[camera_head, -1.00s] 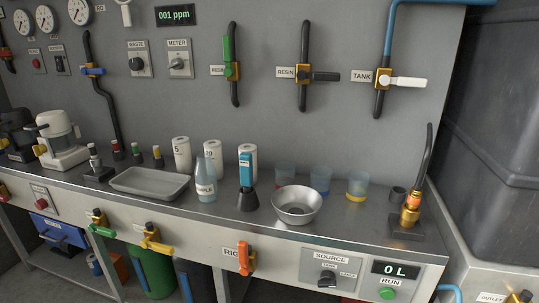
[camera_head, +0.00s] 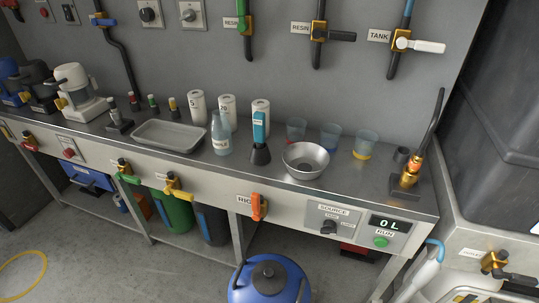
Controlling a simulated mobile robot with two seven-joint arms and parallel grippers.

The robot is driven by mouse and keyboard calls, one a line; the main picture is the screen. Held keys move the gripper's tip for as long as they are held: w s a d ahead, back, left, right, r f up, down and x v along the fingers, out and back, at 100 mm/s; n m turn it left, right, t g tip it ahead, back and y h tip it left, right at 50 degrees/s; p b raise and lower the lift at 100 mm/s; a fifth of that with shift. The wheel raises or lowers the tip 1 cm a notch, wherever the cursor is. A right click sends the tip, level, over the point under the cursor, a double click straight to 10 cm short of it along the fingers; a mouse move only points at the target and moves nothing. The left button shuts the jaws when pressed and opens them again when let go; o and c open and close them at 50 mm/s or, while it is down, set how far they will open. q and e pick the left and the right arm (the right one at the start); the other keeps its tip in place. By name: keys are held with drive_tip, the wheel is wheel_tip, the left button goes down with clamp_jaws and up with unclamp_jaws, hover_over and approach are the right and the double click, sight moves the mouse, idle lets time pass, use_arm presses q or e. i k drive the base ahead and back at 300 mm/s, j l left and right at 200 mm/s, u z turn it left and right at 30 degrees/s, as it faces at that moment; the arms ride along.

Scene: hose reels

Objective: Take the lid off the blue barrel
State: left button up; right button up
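The blue barrel (camera_head: 240,290) stands on the floor at the bottom middle of the head view, in front of the bench. Its lower part is cut off by the picture edge. A dark round lid (camera_head: 268,277) with a knob on top sits on the barrel's top. A dark handle or bracket shows at the barrel's left side, and another dark part at its right. Neither of my grippers shows in this view.
A steel bench (camera_head: 288,203) runs behind the barrel, with a metal bowl (camera_head: 306,160), a tray (camera_head: 168,136), a bottle (camera_head: 221,134) and cups on top. A green bin (camera_head: 174,212) stands under it. Open floor lies left of the barrel; a yellow hose (camera_head: 42,262) lies there.

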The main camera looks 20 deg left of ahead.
sight(268, 277)
drive_tip(key=k+l+u, duration=0.3)
drive_tip(key=k+u, duration=0.15)
drive_tip(key=k+l+u, duration=0.1)
drive_tip(key=k+u, duration=0.4)
drive_tip(key=k, duration=0.15)
